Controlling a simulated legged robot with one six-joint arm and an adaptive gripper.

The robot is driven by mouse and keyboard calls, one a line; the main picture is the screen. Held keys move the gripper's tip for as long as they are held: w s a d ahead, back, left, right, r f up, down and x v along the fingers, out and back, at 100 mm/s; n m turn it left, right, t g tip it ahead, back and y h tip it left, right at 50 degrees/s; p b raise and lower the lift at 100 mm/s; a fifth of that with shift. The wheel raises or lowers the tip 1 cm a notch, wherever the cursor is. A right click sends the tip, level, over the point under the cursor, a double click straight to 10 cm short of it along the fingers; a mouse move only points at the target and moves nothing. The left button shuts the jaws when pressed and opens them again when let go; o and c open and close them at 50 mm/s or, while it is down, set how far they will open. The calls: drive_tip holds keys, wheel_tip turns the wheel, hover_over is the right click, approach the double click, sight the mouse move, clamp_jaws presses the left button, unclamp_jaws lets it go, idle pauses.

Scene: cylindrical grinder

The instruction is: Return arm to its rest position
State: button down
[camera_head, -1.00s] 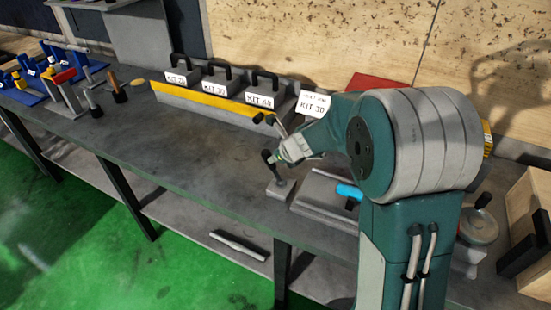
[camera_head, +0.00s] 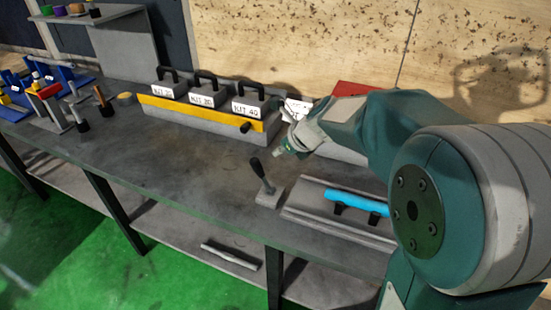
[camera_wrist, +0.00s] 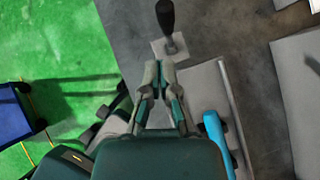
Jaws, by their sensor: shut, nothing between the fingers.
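My arm reaches in from the right of the head view, bent at a large grey and teal joint. My gripper (camera_head: 279,151) is above the workbench (camera_head: 170,170), behind and above a small lever with a black handle (camera_head: 262,178). In the wrist view my gripper (camera_wrist: 158,66) has its fingertips close together and nothing between them. The lever handle (camera_wrist: 165,17) stands on its grey base just beyond the fingertips in that view, apart from them.
A grey plate with a blue handle (camera_head: 355,203) lies right of the lever. Labelled kit boxes (camera_head: 195,95) stand in a yellow-fronted rack (camera_head: 200,111) at the back. Blue holders and tools (camera_head: 70,90) are at the left. The bench middle is clear. A bar lies on the lower shelf (camera_head: 229,257).

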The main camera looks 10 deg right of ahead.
drive_tip(key=shift+s+a+r, duration=0.1)
drive_tip(key=shift+a+r, duration=0.1)
idle(0.3)
